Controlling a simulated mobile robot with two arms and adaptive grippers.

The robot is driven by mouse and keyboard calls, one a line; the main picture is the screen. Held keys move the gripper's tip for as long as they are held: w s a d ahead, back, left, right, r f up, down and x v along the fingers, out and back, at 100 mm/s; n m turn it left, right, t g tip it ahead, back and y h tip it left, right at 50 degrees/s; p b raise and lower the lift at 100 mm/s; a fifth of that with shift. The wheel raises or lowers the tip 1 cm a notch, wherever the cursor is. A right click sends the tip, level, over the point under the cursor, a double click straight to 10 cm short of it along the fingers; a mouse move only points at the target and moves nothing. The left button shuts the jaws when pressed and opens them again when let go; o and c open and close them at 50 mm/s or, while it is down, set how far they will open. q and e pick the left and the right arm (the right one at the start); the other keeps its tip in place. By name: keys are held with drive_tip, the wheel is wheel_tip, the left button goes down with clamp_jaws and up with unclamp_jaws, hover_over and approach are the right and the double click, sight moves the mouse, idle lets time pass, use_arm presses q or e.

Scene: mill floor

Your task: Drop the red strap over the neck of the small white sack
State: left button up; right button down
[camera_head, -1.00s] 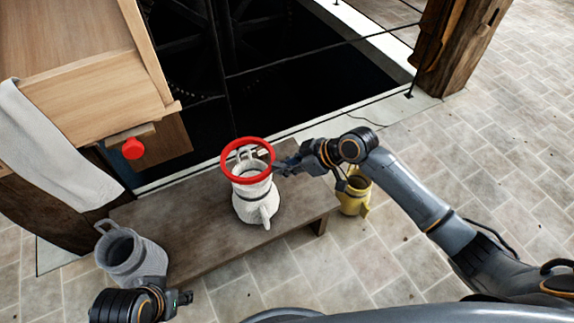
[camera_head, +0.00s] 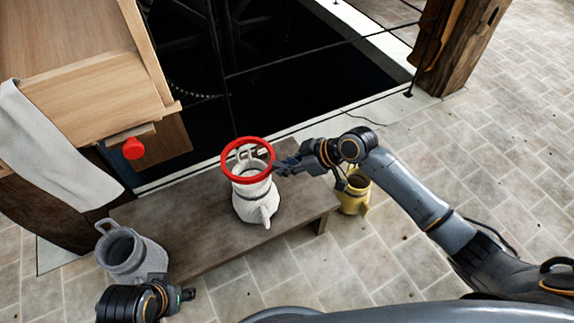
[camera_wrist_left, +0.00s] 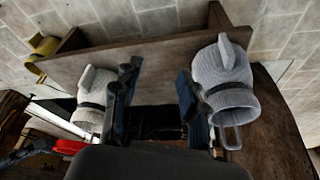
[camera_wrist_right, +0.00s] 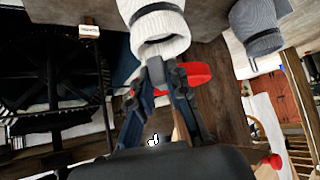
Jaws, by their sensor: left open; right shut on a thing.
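The small white sack (camera_head: 255,202) stands upright on the wooden bench, with a dark band around it and a handle-like loop at its top. The red strap (camera_head: 233,178) is a stiff ring. My right gripper (camera_head: 281,167) is shut on its right side. In the head view the ring overlaps the sack's top. In the left wrist view the strap (camera_wrist_left: 35,150) appears beyond the mouth of the white sack (camera_wrist_left: 90,118), seemingly above it. In the right wrist view the strap (camera_wrist_right: 198,74) shows behind the fingers. My left gripper (camera_head: 187,295) is open and empty near the grey sack.
A grey sack (camera_head: 128,255) stands at the left end of the bench (camera_head: 205,222). A yellow sack (camera_head: 354,196) stands on the floor past the right end. A dark pit (camera_head: 300,60) with a railing lies behind. A wooden chest with a red knob (camera_head: 133,149) is at left.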

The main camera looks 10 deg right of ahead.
use_arm(q)
drive_tip(key=shift+s, duration=0.15)
drive_tip(key=shift+f, duration=0.55)
drive_tip(key=shift+f, duration=0.1)
drive_tip(key=shift+w+f+p, duration=0.3)
drive_tip(key=shift+f, duration=0.1)
drive_tip(key=shift+s+d+r, duration=0.1)
idle(0.5)
